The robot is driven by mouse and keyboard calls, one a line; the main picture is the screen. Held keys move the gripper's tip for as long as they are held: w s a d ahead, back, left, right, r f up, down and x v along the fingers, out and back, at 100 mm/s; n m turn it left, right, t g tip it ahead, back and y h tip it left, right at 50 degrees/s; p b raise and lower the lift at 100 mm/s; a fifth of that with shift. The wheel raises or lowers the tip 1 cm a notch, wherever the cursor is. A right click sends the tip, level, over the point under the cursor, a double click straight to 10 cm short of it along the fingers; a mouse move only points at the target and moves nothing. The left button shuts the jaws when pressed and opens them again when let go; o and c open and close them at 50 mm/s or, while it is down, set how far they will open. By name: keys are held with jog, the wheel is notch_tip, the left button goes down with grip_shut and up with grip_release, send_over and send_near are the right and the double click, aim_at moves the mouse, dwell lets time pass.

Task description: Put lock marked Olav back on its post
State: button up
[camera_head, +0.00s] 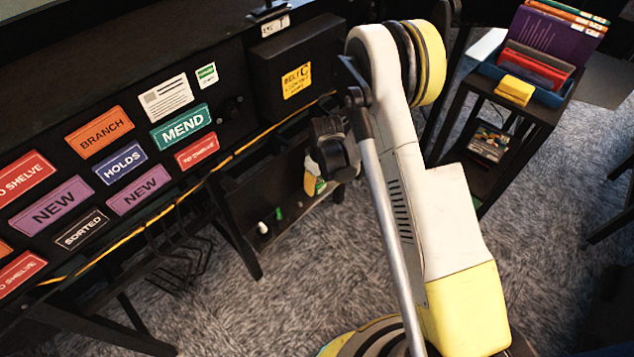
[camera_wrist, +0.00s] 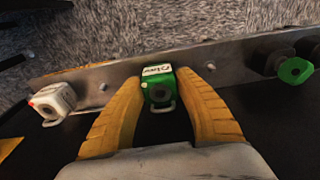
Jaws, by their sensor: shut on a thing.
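In the wrist view my gripper (camera_wrist: 160,100) has its two yellow fingers on either side of a green lock (camera_wrist: 158,84) and is shut on it. The lock has a white label whose small, turned lettering I cannot read for sure. It is in front of a grey metal rail (camera_wrist: 100,72) with short posts. I cannot tell whether the lock touches a post. A white lock (camera_wrist: 50,102) with a red mark is at the rail's left. A green piece (camera_wrist: 295,70) is at the right beside dark round knobs (camera_wrist: 279,62).
In the head view a sorter panel with coloured signs (camera_head: 108,172) fills the left. A black box (camera_head: 300,70) with a yellow label is above the low shelf (camera_head: 262,200). A dark cart (camera_head: 540,110) with books stands at the right. Grey carpet is open between.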

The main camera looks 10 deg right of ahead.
jog(key=shift+f, duration=0.2)
dwell(0.6)
jog(key=o, duration=1.3)
jog(key=shift+c, duration=0.2)
jog(key=shift+r, duration=0.1)
jog(key=s+d+r+m+t, duration=0.1)
jog(key=s+r, duration=0.2)
jog(key=r, duration=0.7)
jog(key=s+d+r+m+t, duration=0.15)
jog(key=s+r, duration=0.25)
jog(key=r, duration=0.6)
jog(key=s+d+r+m, duration=0.1)
jog(key=s+d+r, duration=0.15)
jog(key=r, duration=0.75)
jog(key=s+d+r+m+t, duration=0.1)
jog(key=s+r+m, duration=0.1)
jog(key=s, duration=0.5)
jog(key=s+d+r+m+t, duration=0.1)
jog(key=s+r+t, duration=0.1)
jog(key=s, duration=0.6)
jog(key=shift+r+m+h, duration=0.35)
jog(key=shift+r+h, duration=0.05)
jog(key=shift+r, duration=0.45)
